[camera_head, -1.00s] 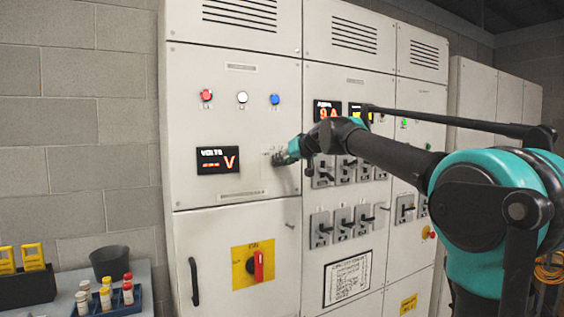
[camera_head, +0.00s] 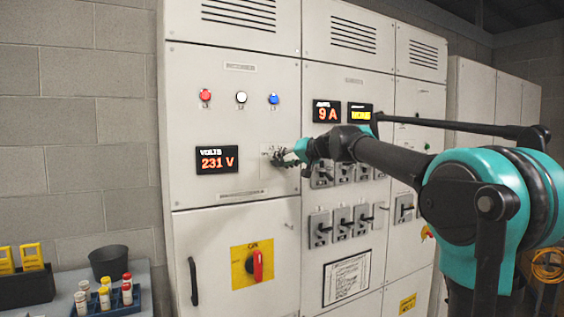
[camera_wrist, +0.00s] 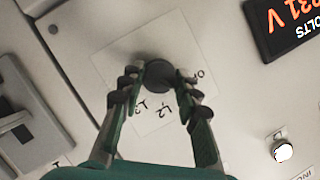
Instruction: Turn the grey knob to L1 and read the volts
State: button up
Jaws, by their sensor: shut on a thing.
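The volts display (camera_head: 217,159) on the left cabinet reads 231 V in orange digits. Part of it also shows in the wrist view (camera_wrist: 285,22). The grey knob (camera_wrist: 158,74) is round and dark, on a pale label plate (camera_wrist: 120,48) marked with OFF, L2 and L3; an L1 mark is not clear. My gripper (camera_wrist: 156,84) is shut on the knob, one finger on each side. In the head view my gripper (camera_head: 284,158) is at the panel and hides the knob. The knob's pointer cannot be made out.
Red (camera_head: 205,95), white (camera_head: 241,97) and blue (camera_head: 273,99) lamps sit above the display. A red rotary handle on a yellow plate (camera_head: 238,265) is below. Several grey switches (camera_head: 320,230) stand out from the panel on the right.

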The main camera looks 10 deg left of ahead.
jog(key=o, duration=1.1)
jog(key=shift+o, duration=0.2)
jog(key=v, duration=1.2)
jog(key=s+d+f+g+h, duration=0.1)
jog(key=s+d+f+h, duration=0.2)
jog(key=f, duration=0.8)
jog(key=s+d+f+g, duration=0.15)
jog(key=s+f, duration=0.25)
jog(key=f, duration=0.7)
jog(key=s+d+f+g+h, duration=0.1)
jog(key=s+d+f+h, duration=0.2)
jog(key=f, duration=0.8)
jog(key=s+d+f+h, duration=0.1)
jog(key=s+d+f, duration=0.3)
jog(key=s+f, duration=0.3)
jog(key=s+d+f+m+g+h, duration=0.1)
jog(key=s+d+f+h, duration=0.1)
jog(key=s+d+f, duration=0.2)
jog(key=s+d+f+g+h, duration=0.1)
jog(key=s+d+f, duration=0.3)
jog(key=s+f, duration=0.6)
jog(key=shift+d+f+h, duration=0.25)
jog(key=shift+f+h, duration=0.25)
jog(key=shift+f, duration=0.3)
